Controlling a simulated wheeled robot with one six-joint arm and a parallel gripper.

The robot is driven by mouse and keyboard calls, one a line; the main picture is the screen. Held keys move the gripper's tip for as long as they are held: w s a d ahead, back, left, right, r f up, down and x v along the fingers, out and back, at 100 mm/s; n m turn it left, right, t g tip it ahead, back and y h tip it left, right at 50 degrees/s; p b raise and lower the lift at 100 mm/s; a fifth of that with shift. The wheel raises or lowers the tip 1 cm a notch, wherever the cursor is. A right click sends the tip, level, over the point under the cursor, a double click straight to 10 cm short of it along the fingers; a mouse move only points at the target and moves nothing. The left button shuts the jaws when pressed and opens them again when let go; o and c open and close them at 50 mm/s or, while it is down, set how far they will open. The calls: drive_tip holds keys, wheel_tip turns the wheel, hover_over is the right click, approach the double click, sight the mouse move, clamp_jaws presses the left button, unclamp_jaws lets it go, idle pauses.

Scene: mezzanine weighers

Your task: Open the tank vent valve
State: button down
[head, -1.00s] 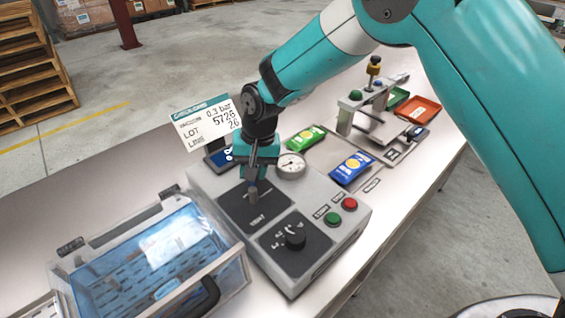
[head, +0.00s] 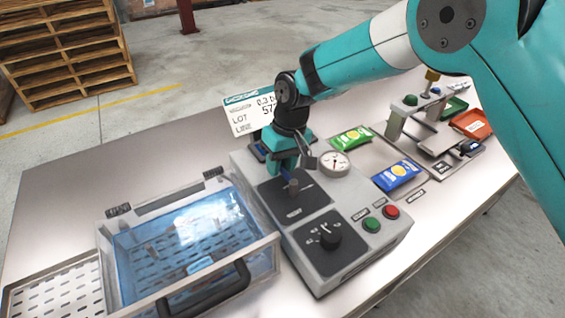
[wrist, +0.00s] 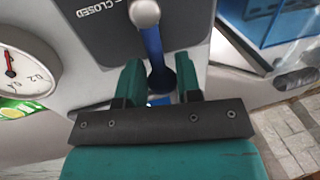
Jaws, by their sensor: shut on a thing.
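The vent valve is a blue lever (wrist: 152,45) on a round metal pivot (wrist: 143,12), set in a dark panel of the grey control box. The word CLOSED is printed on the panel beside the pivot in the wrist view. In the head view the lever (head: 291,183) is small and partly hidden under my gripper (head: 286,166). My gripper (wrist: 160,84) is shut on the lever's free end, with one green finger on each side of it. The lever runs from the pivot straight down between the fingers in the wrist view.
A pressure gauge (head: 335,163) stands close by my gripper. The control box also bears a black knob (head: 330,237), a green button (head: 372,225) and a red button (head: 391,211). A clear-lidded blue chamber (head: 275,250) stands left. Green and blue packets (head: 397,175) lie to the right.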

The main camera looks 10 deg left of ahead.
drive_tip(key=shift+s, duration=0.1)
idle(0.3)
drive_tip(key=c, duration=0.8)
unclamp_jaws()
drive_tip(key=shift+a, duration=0.1)
drive_tip(key=shift+r, duration=0.25)
wheel_tip(320, 180, up, 17)
drive_tip(key=w+d, duration=0.2)
drive_tip(key=shift+d+f+b, duration=0.2)
drive_tip(key=shift+d+b, duration=0.2)
